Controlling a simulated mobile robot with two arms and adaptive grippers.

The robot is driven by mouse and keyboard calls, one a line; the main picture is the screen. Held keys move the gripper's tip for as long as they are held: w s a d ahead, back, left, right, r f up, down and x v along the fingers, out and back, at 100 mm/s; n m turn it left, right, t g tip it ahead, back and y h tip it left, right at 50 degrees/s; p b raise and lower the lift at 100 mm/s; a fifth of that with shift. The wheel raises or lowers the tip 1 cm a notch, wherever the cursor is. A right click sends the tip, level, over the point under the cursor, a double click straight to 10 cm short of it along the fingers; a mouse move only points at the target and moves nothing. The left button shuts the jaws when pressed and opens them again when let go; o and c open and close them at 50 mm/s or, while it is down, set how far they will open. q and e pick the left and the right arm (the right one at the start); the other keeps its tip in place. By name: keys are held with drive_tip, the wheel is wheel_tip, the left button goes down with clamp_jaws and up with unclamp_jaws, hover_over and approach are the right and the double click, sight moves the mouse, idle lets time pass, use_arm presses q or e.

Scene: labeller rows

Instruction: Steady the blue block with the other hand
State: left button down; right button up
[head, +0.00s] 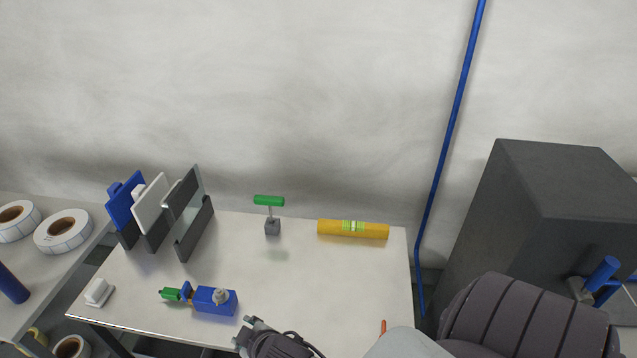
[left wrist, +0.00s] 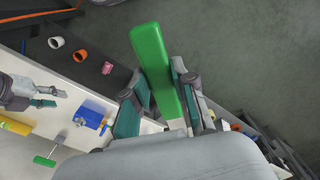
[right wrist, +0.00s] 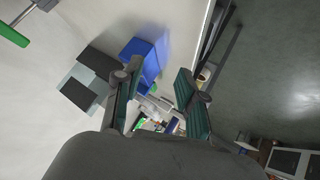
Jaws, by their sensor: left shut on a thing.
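The blue block (head: 214,300) lies on the table with a grey knob on top and a green piece on its left end. It also shows in the left wrist view (left wrist: 88,119). My right gripper (head: 243,332) is just right of and nearer than the block, apart from it. Its fingers are spread with nothing clearly between them in the right wrist view (right wrist: 155,90). My left gripper (left wrist: 160,88) is shut on a green bar (left wrist: 154,60), away from the table surface; it is not in the head view.
A rack of blue, white and dark plates (head: 160,215) stands at the back left. A green T-handle (head: 269,201) and a yellow cylinder (head: 352,229) are at the back. A white piece (head: 98,292) lies front left. The table's right middle is clear.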

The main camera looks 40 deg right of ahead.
drive_tip(key=w+a+r+n+t+y, duration=0.7)
drive_tip(key=w+a+r+n, duration=0.3)
drive_tip(key=w+a+r, duration=0.35)
drive_tip(key=s+a+r+n+g+y, duration=0.1)
drive_tip(key=a+r+n+g+y, duration=0.15)
drive_tip(key=a+n+y, duration=0.35)
drive_tip(key=s+a+r+n+g+y, duration=0.1)
drive_tip(key=a+r+n+g+y, duration=0.15)
drive_tip(key=a+n, duration=0.4)
drive_tip(key=n+g+h, duration=1.2)
drive_tip(key=n+h, duration=0.3)
drive_tip(key=n, duration=0.1)
hover_over(203, 294)
wheel_tip(203, 294, down, 12)
drive_tip(key=shift+d+f, duration=0.1)
drive_tip(key=shift+d, duration=0.05)
drive_tip(key=o, duration=0.6)
drive_tip(key=shift+s, duration=0.1)
drive_tip(key=shift+o, duration=0.2)
drive_tip(key=shift+f, duration=4.5)
